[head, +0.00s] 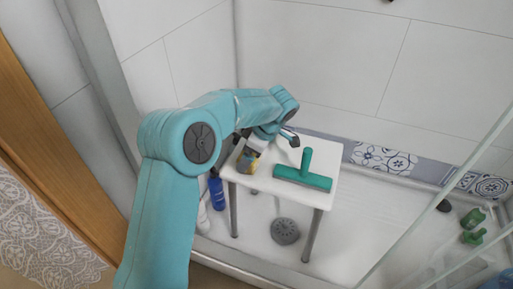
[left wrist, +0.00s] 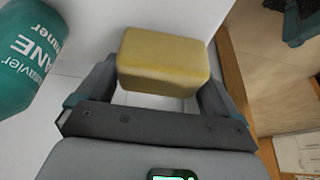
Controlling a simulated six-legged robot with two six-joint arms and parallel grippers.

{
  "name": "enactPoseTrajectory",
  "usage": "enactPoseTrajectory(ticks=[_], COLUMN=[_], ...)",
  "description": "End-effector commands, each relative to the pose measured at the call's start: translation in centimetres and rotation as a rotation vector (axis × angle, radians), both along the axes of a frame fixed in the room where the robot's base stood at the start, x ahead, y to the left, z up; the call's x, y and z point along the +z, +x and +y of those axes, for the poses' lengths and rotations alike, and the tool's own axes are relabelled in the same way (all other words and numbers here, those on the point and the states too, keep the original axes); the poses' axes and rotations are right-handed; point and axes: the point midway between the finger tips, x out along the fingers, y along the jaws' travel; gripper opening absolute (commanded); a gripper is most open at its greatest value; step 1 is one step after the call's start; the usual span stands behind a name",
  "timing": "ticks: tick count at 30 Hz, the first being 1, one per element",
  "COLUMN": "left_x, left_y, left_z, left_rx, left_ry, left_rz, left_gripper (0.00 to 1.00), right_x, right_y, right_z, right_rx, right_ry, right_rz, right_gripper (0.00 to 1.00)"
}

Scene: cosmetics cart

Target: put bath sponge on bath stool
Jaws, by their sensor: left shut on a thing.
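The yellow bath sponge (left wrist: 165,62) is a rounded block held between the two fingers of my left gripper (left wrist: 158,84) in the left wrist view. The gripper hides part of the sponge and of the stool's back left corner.
A green squeegee (head: 302,173) lies on the stool, right of the sponge. A blue bottle (head: 216,191) stands left of the stool. A grey drain (head: 285,231) lies on the shower floor. A glass panel edge (head: 440,190) is at right. A teal bottle (left wrist: 28,55) shows in the left wrist view.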

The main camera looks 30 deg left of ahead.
Motion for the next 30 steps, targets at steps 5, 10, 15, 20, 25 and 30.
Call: enactPoseTrajectory(ticks=[5,10,15,20,25,30], left_x=[0.0,-0.1,0.0,-1.6,-1.4,-1.9], left_y=[1.3,3.1,4.9,4.7,4.7,4.7], left_z=[0.3,0.7,1.2,1.2,1.2,1.2], left_rx=[0.001,0.001,0.001,0.001,0.001,0.0], left_ry=[0.0,0.001,0.0,0.001,0.001,0.001], left_rz=[0.0,-0.001,-0.002,-0.001,-0.001,0.0], left_gripper=[0.6,0.6,0.6,0.6,0.6,0.6], right_x=[-0.1,-0.2,-0.2,-1.4,-1.2,-1.5], right_y=[0.1,0.1,0.1,0.9,0.9,1.0], right_z=[0.0,0.0,0.0,-0.2,-0.2,-0.2], right_rx=[-0.001,-0.001,-0.001,-0.004,-0.004,-0.005], right_ry=[0.0,-0.001,-0.001,-0.006,-0.006,-0.006], right_rz=[-0.002,-0.004,-0.005,-0.03,-0.031,-0.035], right_gripper=[0.43,0.43,0.43,0.43,0.43,0.43])
